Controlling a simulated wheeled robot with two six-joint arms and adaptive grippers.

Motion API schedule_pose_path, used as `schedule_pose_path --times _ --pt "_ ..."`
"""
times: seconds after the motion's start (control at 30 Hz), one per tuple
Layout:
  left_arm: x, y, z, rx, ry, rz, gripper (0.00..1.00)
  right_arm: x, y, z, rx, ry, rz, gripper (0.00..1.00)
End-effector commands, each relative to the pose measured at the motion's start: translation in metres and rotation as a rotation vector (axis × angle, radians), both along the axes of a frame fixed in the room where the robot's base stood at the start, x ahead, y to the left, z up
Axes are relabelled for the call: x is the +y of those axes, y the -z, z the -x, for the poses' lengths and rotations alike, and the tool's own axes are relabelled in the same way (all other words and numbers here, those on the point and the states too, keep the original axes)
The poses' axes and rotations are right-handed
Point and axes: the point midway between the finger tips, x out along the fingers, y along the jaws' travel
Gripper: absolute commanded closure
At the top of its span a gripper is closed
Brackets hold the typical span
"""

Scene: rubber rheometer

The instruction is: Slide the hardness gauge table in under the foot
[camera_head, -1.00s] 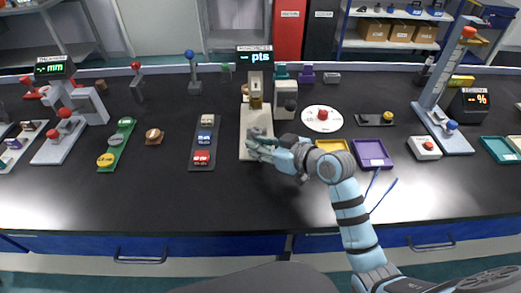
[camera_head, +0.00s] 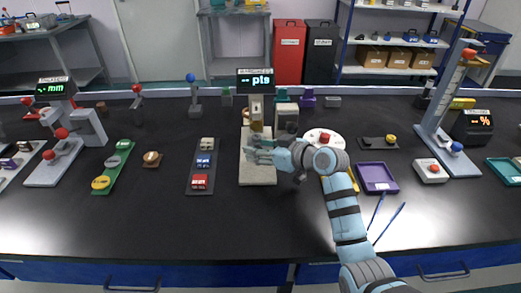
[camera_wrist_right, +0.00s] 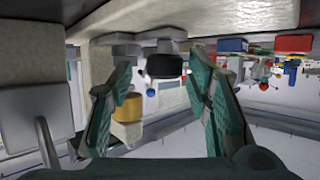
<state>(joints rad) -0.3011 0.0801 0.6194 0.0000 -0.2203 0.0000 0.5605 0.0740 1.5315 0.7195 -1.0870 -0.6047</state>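The hardness gauge (camera_head: 256,112) stands at the table's middle, its light base slab (camera_head: 258,177) reaching toward me and its display (camera_head: 256,80) showing dashes and "pts". My right gripper (camera_head: 258,153) is low over the slab, in front of the gauge's column. In the right wrist view its two teal fingers (camera_wrist_right: 163,105) are spread. A dark round knob-like part (camera_wrist_right: 165,66) shows between them, apart from both. A brass-coloured cylinder (camera_wrist_right: 126,108) shows partly behind the left finger. The gauge's sliding table and foot cannot be told apart clearly. My left gripper is not in view.
A grey block (camera_head: 286,120) stands just right of the gauge. A white disc (camera_head: 325,138) and a purple tray (camera_head: 376,178) lie farther right. A dark tray with several small blocks (camera_head: 201,166) lies left of the slab. The front tabletop is clear.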

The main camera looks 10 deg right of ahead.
Motion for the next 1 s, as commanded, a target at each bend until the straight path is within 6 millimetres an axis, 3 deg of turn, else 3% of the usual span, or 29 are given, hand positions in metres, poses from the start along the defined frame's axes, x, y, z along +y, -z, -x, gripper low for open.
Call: schedule_pose_path --times 0.27,0.37,0.6,0.7,1.0 --pt "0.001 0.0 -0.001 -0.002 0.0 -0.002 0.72 0.0 -0.002 0.0 0.001 -0.001 -0.001 0.54" --pt "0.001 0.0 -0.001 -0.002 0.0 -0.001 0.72 0.001 -0.016 0.0 -0.002 -0.002 -0.001 0.54" --pt "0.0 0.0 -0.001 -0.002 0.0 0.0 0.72 0.0 -0.075 -0.001 -0.002 -0.001 -0.001 0.54" --pt "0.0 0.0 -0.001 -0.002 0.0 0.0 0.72 0.0 -0.092 -0.001 -0.001 0.0 -0.001 0.54" --pt "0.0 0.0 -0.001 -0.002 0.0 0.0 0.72 0.0 -0.099 -0.001 0.003 0.0 -0.001 0.54"
